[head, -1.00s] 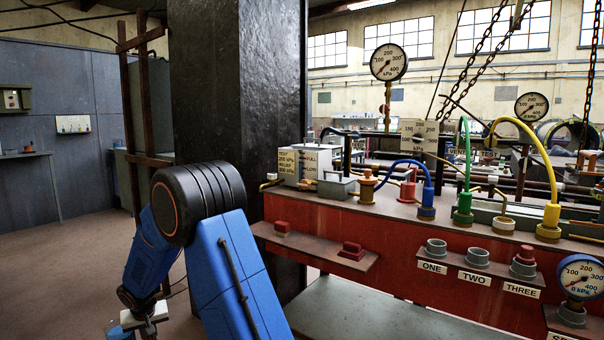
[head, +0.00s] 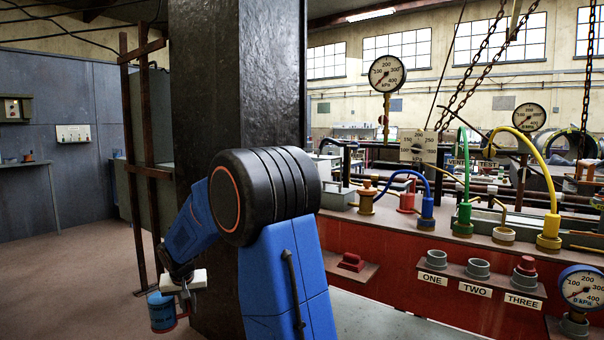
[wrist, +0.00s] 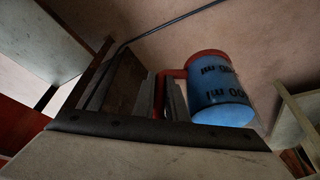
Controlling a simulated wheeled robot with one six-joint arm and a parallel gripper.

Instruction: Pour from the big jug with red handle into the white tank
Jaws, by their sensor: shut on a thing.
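The jug (head: 162,312) has a blue body and a red handle. It hangs low at the left in the head view, roughly upright. My gripper (head: 186,297) is shut on its handle, left of the dark pillar. In the wrist view the jug (wrist: 220,98) shows blue with dark volume marks, and its red handle runs to my gripper's fingers (wrist: 168,98). Its contents are hidden. The white tank is mostly hidden behind the pillar and my arm; a pale strip (head: 327,168) beside the pillar may be part of it. The jug is well apart from the bench.
A thick dark pillar (head: 236,90) stands between the jug and the red bench (head: 385,255). Brown upright posts (head: 140,180) stand behind the jug. The bench carries hoses, gauges and numbered sockets (head: 437,259). Open floor (head: 75,270) lies at the left.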

